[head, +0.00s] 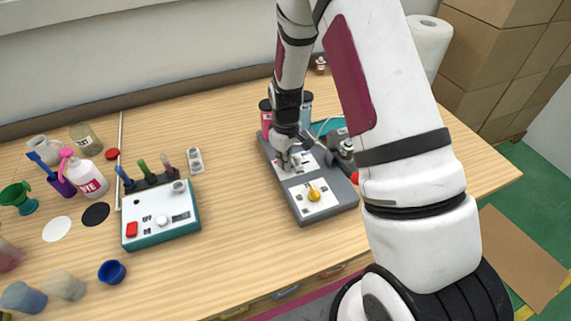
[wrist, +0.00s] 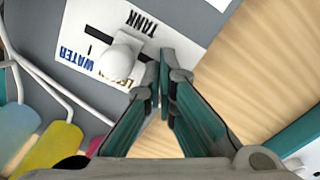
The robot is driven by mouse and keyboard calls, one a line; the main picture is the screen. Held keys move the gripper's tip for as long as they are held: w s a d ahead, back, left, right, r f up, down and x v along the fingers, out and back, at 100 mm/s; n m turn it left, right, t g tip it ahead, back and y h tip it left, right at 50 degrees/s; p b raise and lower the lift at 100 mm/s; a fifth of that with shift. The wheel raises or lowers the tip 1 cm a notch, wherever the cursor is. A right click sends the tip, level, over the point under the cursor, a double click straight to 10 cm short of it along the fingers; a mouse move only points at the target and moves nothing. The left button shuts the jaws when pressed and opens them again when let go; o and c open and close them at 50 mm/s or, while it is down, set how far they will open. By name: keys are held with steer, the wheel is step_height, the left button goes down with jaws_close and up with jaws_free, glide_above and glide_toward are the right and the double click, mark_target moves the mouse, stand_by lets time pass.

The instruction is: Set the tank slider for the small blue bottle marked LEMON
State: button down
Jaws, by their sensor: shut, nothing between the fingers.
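The grey dispenser (head: 329,212) stands on the table, with a white TANK panel that shows in the wrist view (wrist: 175,22). On it, a round white slider knob (wrist: 120,60) sits on a dark slot between the printed words TANK and WATER. A second label, starting with "LE", is partly hidden beside my fingers. My gripper (wrist: 164,80) is shut and empty, its teal fingertips just right of the knob; I cannot tell whether they touch it. In the head view my gripper (head: 288,163) is low over the dispenser. I cannot make out a bottle marked LEMON.
A yellow knob (head: 314,194) sits on the dispenser's front panel. Red (head: 266,122) and blue-grey (head: 305,112) containers stand behind. A white-and-teal control box (head: 160,218) is at left, among cups and bottles.

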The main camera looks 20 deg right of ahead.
steer(key=shift+a, duration=0.5)
step_height(320, 180, up, 8)
steer(key=p, duration=0.2)
stand_by(0.7)
stand_by(0.4)
steer(key=s+r+m+t, duration=0.1)
steer(key=s+r, duration=0.2)
steer(key=r, duration=0.4)
steer(key=s+a+r+m+t, duration=0.1)
steer(key=s+r, duration=0.1)
steer(key=r, duration=0.5)
steer(key=s+r+m+t, duration=0.1)
steer(key=s+r, duration=0.2)
steer(key=r, duration=0.4)
steer(key=s+r+m+t, duration=0.1)
steer(key=s+r, duration=0.2)
steer(key=s, duration=0.3)
steer(key=s+r+m, duration=0.1)
steer(key=s+r, duration=0.2)
steer(key=s, duration=0.3)
steer(key=s+a+r+m+t, duration=0.1)
steer(key=s+r, duration=0.2)
steer(key=s, duration=0.3)
steer(key=shift+s+r+t+b, duration=0.25)
steer(key=shift+s+t+b, duration=0.05)
steer(key=shift+s, duration=0.05)
